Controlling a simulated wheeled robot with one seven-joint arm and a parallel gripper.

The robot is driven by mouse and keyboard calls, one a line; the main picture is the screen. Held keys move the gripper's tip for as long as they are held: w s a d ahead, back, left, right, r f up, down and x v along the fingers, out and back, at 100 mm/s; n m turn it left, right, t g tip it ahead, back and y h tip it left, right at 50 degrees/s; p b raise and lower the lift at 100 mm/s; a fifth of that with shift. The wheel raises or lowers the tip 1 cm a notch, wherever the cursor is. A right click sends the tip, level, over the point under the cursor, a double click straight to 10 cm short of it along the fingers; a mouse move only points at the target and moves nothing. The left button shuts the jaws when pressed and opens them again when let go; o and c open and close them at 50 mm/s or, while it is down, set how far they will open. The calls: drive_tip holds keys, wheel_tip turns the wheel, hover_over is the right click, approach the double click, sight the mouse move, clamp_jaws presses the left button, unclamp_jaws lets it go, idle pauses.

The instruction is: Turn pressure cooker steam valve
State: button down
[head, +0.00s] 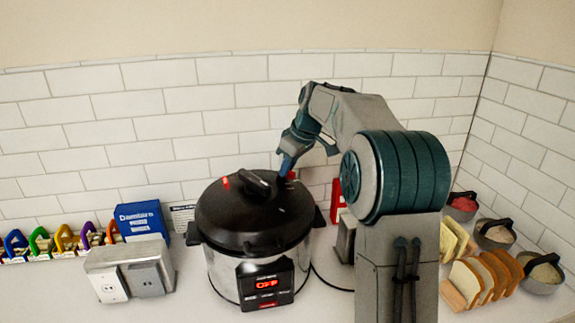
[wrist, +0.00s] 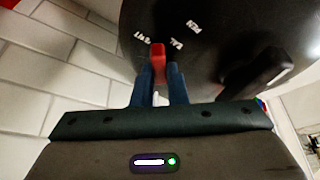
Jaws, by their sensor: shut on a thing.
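The pressure cooker (head: 252,235) stands on the counter with its black lid on and a lit red display on its front. Its lid handle also shows in the wrist view (wrist: 258,72). The red steam valve (wrist: 158,52) stands at the edge of the lid, with white markings on the lid around it. My gripper (wrist: 162,70) has its two blue fingers shut on the valve, one on each side. In the head view my gripper (head: 287,166) reaches down to the back right of the lid, and the valve is mostly hidden there.
A blue box (head: 140,220) and a grey outlet box (head: 130,268) stand left of the cooker. Bread slices in a rack (head: 483,278) and several bowls (head: 540,273) are at the right. A tiled wall (head: 230,95) rises close behind.

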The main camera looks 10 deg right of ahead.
drive_tip(key=shift+d+n+g, duration=0.1)
drive_tip(key=shift+n+g, duration=0.2)
drive_tip(key=shift+n, duration=0.3)
drive_tip(key=shift+f, duration=0.1)
drive_tip(key=c, duration=1.4)
unclamp_jaws()
drive_tip(key=shift+w, duration=0.1)
drive_tip(key=shift+c, duration=0.2)
drive_tip(key=v, duration=1.3)
drive_tip(key=shift+d+r, duration=0.3)
drive_tip(key=shift+r, duration=0.05)
